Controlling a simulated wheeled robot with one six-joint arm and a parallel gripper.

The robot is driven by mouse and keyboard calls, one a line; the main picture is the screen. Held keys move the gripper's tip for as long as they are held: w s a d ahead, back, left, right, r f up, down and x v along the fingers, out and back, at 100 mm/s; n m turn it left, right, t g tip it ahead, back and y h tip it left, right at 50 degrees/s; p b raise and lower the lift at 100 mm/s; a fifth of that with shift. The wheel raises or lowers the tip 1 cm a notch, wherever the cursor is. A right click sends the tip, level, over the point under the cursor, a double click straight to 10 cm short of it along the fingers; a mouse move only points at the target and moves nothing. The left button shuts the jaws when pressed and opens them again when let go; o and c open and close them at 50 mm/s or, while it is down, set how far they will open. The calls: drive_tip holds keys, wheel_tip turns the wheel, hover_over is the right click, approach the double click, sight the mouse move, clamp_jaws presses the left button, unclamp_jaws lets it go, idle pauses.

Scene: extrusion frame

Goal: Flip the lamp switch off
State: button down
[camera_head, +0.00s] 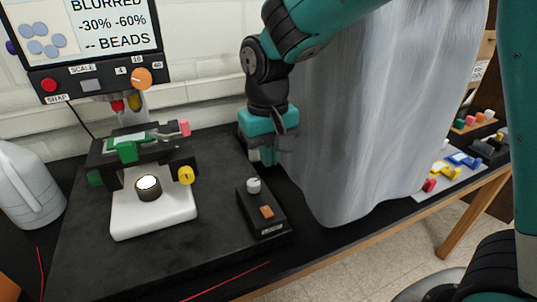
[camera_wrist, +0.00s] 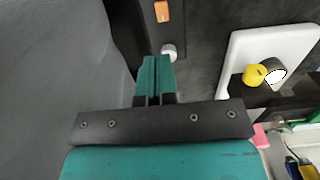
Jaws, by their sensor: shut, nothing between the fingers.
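A black control box (camera_head: 262,222) lies on the dark bench top. It carries an orange rocker switch (camera_head: 266,211) at its near end and a pale grey knob (camera_head: 253,185) at its far end. In the wrist view the orange switch (camera_wrist: 162,11) is at the top edge and the knob (camera_wrist: 168,50) is just past my fingertips. My gripper (camera_head: 264,160) is shut and empty, pointing down behind the box. In the wrist view its teal fingers (camera_wrist: 156,62) are together beside the knob; I cannot tell whether they touch it. The microscope's lamp (camera_head: 148,185) glows white.
The microscope with its white base (camera_head: 155,220) stands left of the box. A grey draped cover (camera_head: 375,110) hangs close on the right of my gripper. A white jug (camera_head: 28,190) is at the far left. A screen (camera_head: 85,30) hangs behind. Bare bench lies before the box.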

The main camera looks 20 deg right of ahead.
drive_tip(key=s+r+n+y+b, duration=0.2)
drive_tip(key=s+n, duration=0.4)
drive_tip(key=s, duration=1.3)
drive_tip(key=shift+a+r+y+b, duration=0.2)
drive_tip(key=shift+y+b, duration=0.25)
drive_tip(key=shift+y, duration=0.65)
